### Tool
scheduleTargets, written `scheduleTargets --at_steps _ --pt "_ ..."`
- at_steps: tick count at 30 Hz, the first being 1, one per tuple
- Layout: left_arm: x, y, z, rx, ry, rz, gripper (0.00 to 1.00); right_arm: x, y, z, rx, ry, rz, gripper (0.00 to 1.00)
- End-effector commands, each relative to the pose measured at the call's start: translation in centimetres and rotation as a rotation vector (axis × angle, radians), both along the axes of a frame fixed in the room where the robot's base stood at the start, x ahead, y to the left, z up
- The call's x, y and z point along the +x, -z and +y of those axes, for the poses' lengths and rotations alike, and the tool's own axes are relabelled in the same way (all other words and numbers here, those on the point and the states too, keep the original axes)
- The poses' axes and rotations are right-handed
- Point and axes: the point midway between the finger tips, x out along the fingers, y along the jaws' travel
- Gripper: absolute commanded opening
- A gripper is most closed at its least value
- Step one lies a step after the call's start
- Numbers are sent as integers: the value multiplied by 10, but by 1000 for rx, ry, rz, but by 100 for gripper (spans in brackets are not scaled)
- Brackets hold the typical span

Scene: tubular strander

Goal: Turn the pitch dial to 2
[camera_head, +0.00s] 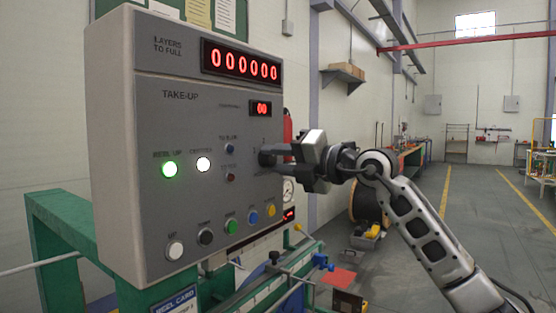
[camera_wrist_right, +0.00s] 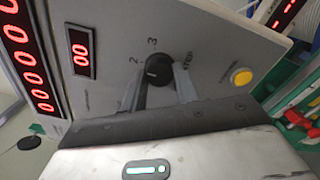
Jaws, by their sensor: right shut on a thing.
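The pitch dial (camera_wrist_right: 158,68) is a round black knob on the grey take-up panel (camera_head: 150,110). The marks 2 and 3 are readable beside it in the right wrist view; another mark is partly covered by a finger. A pale line shows on the knob, but I cannot tell exactly which mark it points at. My right gripper (camera_head: 276,157) reaches the panel from the right, with its fingers shut on the dial. The fingers also show on both sides of the knob in the wrist view (camera_wrist_right: 163,88). My left gripper is not in view.
The panel carries a lit green lamp (camera_head: 169,169), a white lamp (camera_head: 203,164), a row of buttons including a yellow one (camera_head: 270,210), and a red six-digit display (camera_head: 240,63). Green machine framing (camera_head: 60,235) stands below. The floor at right is open.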

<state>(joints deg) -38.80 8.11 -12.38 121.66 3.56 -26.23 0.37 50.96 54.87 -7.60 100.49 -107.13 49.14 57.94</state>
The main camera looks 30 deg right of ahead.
Motion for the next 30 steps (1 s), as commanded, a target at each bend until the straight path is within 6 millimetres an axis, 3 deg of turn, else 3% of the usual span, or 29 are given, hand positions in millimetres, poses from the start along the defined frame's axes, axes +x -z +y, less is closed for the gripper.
scheduleTargets --at_steps 5,6,7,8,20,30 --pt "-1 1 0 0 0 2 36 0 0 0 -1 0 1 7" --pt "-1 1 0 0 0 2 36 0 0 0 -1 0 1 41" --pt "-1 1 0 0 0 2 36 0 0 0 -1 0 1 49" --pt "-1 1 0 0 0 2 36 0 0 0 -1 0 1 52" --pt "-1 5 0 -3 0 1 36 -8 3 -5 -3 3 0 52" --pt "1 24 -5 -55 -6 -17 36 -77 8 -32 -9 4 1 52"
